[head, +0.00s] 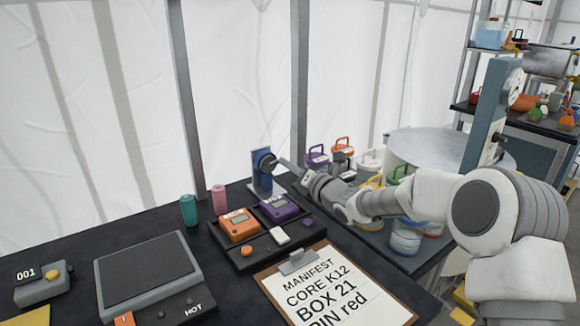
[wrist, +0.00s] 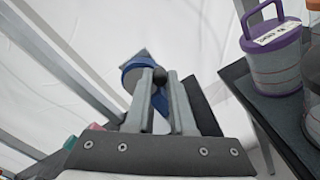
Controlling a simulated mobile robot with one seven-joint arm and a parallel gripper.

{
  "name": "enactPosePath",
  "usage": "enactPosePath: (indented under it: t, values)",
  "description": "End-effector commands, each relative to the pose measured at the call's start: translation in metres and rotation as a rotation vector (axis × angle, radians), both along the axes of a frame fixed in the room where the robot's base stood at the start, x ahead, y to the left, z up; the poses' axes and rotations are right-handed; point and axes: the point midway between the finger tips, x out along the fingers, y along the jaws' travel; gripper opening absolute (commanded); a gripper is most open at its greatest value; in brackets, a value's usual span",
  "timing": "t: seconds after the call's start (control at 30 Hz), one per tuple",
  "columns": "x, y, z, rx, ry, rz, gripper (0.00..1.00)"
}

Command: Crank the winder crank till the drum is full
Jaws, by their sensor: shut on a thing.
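The winder (head: 262,172) stands at the back edge of the dark table, an upright grey-blue post with a dark round part and blue at its front. In the wrist view its blue drum (wrist: 134,66) shows just beyond my fingers. My gripper (head: 284,164) reaches in from the right at the winder. In the wrist view my gripper (wrist: 161,88) is shut on the dark round knob of the winder crank (wrist: 160,75), which sits between the fingertips. The rest of the crank is mostly hidden by the fingers. How full the drum is cannot be told.
A black tray (head: 252,258) with orange and purple devices lies near the winder, with a manifest clipboard (head: 335,290) in front. Green (head: 188,210) and pink (head: 218,198) cylinders stand left. Lidded containers, including a purple one (wrist: 276,55), stand close to the right.

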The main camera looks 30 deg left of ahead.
Motion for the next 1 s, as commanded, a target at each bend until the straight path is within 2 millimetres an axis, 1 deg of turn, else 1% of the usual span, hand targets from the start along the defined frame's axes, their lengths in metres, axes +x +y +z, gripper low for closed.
enactPosePath:
  t: [0.17,0.37,1.0]
  values:
    - [0.000,0.000,-0.002,0.008,0.015,0.000,0.00]
    - [0.000,0.000,-0.007,0.046,0.086,0.001,0.00]
    - [-0.003,0.002,-0.023,0.261,0.503,0.000,0.00]
